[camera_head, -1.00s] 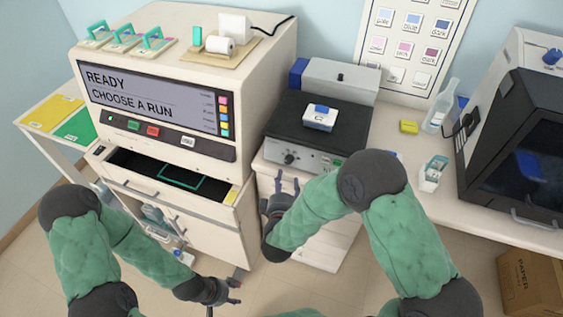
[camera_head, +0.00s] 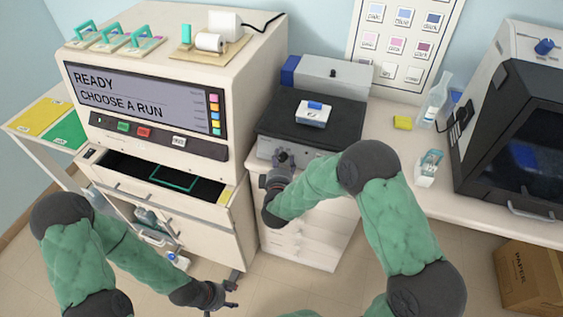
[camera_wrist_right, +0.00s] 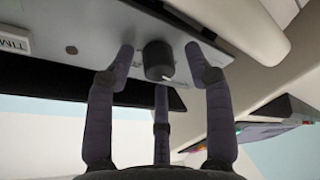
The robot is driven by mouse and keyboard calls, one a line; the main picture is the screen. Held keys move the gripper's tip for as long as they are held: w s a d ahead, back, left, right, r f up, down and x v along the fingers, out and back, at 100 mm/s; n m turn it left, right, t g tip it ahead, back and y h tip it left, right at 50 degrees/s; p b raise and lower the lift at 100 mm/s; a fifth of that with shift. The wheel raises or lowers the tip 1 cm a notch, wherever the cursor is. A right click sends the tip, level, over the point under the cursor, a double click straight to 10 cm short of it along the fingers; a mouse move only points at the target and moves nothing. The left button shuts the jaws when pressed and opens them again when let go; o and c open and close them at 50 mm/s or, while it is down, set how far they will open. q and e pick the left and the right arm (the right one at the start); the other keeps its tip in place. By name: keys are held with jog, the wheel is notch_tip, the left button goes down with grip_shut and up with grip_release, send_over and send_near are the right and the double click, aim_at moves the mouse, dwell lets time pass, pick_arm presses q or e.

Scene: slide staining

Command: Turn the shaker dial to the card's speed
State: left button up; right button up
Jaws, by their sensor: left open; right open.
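The shaker (camera_head: 350,122) stands on the counter with a black top and a white-and-blue box (camera_head: 313,116) on it. In the right wrist view its front panel (camera_wrist_right: 95,40) carries a dark round dial (camera_wrist_right: 158,60) with a small pale mark on its rim. My right gripper (camera_head: 286,156) is in front of the panel and hides the dial in the head view. In the right wrist view the open right gripper (camera_wrist_right: 161,56) has a finger on each side of the dial, with visible gaps. My left gripper (camera_head: 226,294) is low, open and empty. I cannot make out a speed card.
A large stainer (camera_head: 150,105) with an open drawer (camera_head: 150,172) stands at left, its screen reading READY, CHOOSE A RUN. A color chart (camera_head: 395,45) hangs behind.

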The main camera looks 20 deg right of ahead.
grip_shut()
